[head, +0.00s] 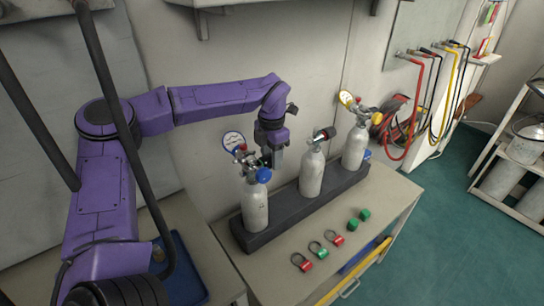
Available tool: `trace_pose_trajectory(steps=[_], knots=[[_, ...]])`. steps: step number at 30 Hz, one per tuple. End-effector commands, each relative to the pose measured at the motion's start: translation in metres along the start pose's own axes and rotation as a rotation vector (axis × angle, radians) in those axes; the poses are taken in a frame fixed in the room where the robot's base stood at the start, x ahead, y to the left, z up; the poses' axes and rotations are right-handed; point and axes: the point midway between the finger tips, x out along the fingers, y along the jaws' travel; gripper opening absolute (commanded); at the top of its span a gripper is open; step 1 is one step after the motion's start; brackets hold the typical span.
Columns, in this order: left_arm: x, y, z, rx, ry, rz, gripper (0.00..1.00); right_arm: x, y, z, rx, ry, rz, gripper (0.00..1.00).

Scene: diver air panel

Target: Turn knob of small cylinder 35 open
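Three small grey cylinders stand upright in a dark rack (286,218) on a bench: the left cylinder (254,208), the middle cylinder (311,172) and the right cylinder (355,148). I cannot read a number 35 on any of them. The left cylinder has a blue knob (264,175), a red part and a round gauge (233,141) on top. My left gripper (270,160) points down at the left cylinder's valve, just behind the blue knob. Its fingertips are partly hidden, so contact and opening cannot be told. My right gripper is not in view.
Red and green padlock-like tags (301,262) and green caps (364,214) lie on the bench front. The wall is close behind the cylinders. Coloured hoses (411,120) hang from a panel at right. A shelf rack (507,160) stands far right.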

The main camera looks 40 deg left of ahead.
Motion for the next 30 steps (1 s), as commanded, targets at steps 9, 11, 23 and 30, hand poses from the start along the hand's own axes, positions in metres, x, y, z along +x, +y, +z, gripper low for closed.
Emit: trace_pose_trajectory(steps=[9,11,23,30], knots=[[-0.0008,-0.0011,0.0006,0.003,-0.001,0.055,0.11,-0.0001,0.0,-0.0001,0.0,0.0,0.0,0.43],[-0.0012,-0.0017,0.0008,0.005,-0.002,0.085,0.11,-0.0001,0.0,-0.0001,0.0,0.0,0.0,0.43],[-0.0001,-0.0055,0.0009,0.006,-0.001,0.376,0.11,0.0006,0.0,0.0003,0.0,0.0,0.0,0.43],[0.0008,-0.0072,0.001,0.004,-0.002,0.521,0.11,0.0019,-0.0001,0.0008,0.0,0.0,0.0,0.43]])
